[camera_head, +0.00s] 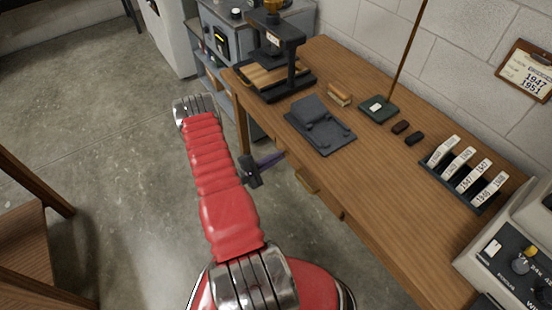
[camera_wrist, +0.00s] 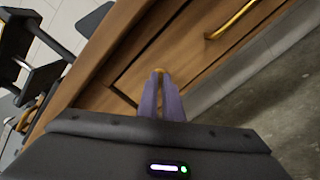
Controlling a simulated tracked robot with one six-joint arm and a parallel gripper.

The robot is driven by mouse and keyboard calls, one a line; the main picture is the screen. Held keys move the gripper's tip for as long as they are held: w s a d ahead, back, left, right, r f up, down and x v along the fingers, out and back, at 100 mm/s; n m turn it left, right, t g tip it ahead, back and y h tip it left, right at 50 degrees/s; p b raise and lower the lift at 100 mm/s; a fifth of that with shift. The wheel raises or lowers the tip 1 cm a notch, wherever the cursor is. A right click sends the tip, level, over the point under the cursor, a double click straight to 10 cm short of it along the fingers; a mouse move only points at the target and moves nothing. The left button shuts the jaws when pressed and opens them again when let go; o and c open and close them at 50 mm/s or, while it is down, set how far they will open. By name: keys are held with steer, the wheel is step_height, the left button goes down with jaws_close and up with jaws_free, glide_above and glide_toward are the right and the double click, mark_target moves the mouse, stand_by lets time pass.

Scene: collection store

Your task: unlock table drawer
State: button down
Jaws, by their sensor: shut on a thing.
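The wooden table (camera_head: 400,210) has drawers along its front edge. In the wrist view a wooden drawer front (camera_wrist: 190,45) lies just beyond my fingertips. My gripper (camera_head: 276,160) is at the table's front edge; its purple fingers also show in the wrist view (camera_wrist: 160,95). They are close together on a small golden thing (camera_wrist: 158,70), probably a key, at the drawer front. Most of it is hidden by the fingers, and I cannot tell whether it sits in a lock. A brass drawer handle (camera_wrist: 235,20) is at upper right, and a brass handle (camera_head: 307,181) also shows in the head view.
On the table are a black press-like stand (camera_head: 276,60), a dark grey folded item (camera_head: 320,125), a green-based rod (camera_head: 378,108) and a rack of dated cards (camera_head: 465,175). A grey control panel (camera_head: 515,260) is at right. Bare floor (camera_head: 110,120) lies left.

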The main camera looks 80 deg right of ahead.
steer(key=shift+s+f+m, duration=0.1)
steer(key=shift+m, duration=1.7)
steer(key=shift+f+m, duration=0.1)
steer(key=shift+m, duration=1.7)
steer(key=c, duration=2)
jaws_free()
steer(key=shift+a, duration=0.1)
steer(key=v, duration=1.3)
steer(key=shift+w+a, duration=0.25)
steer(key=shift+w, duration=0.1)
